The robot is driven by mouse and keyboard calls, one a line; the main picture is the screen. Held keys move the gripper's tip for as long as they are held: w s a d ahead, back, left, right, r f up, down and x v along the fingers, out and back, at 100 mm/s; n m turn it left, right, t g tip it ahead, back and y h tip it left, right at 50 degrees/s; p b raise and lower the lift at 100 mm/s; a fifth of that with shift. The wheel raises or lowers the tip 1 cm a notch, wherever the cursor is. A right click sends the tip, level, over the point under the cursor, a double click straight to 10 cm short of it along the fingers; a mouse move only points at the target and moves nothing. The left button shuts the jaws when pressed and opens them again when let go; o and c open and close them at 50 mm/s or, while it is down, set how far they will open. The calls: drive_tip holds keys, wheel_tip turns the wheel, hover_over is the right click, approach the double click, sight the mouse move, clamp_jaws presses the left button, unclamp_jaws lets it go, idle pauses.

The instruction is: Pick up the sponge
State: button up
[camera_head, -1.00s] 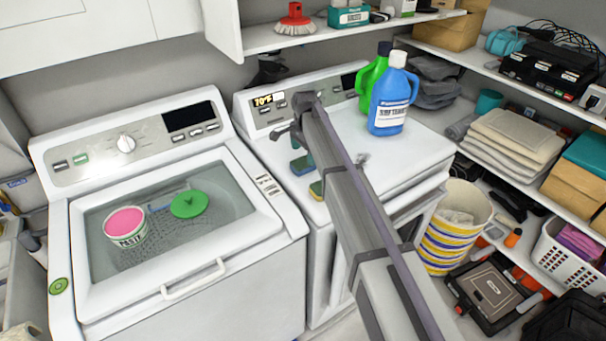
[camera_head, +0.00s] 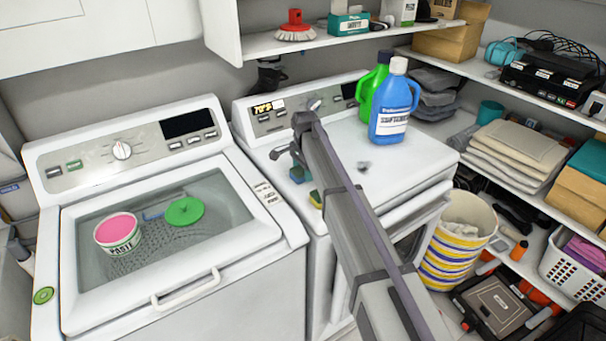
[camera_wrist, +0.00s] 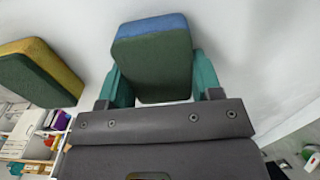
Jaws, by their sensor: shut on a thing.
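A sponge with a dark green side and a blue side (camera_wrist: 152,60) is between the teal fingers of my gripper (camera_wrist: 160,84) in the wrist view. The fingers are shut on its two sides. In the head view the blue sponge (camera_head: 297,174) shows small at the left of my arm, over the white top of the right-hand machine. I cannot tell whether it still touches that top. A second sponge, yellow and green (camera_wrist: 40,72), is apart from it at the left of the wrist view. It shows beside my arm in the head view (camera_head: 316,199).
Blue (camera_head: 394,105) and green (camera_head: 370,85) bottles stand on the right-hand machine (camera_head: 425,155), right of my arm. A shelf (camera_head: 345,42) hangs above. A washer (camera_head: 285,235) with a paste tub (camera_head: 118,234) is at left; a striped bin (camera_head: 455,245) is at right.

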drive_tip(key=shift+c, duration=1.3)
wheel_tip(320, 180, up, 10)
drive_tip(key=p, duration=1)
drive_tip(key=shift+r, duration=0.2)
drive_tip(key=shift+f, duration=0.15)
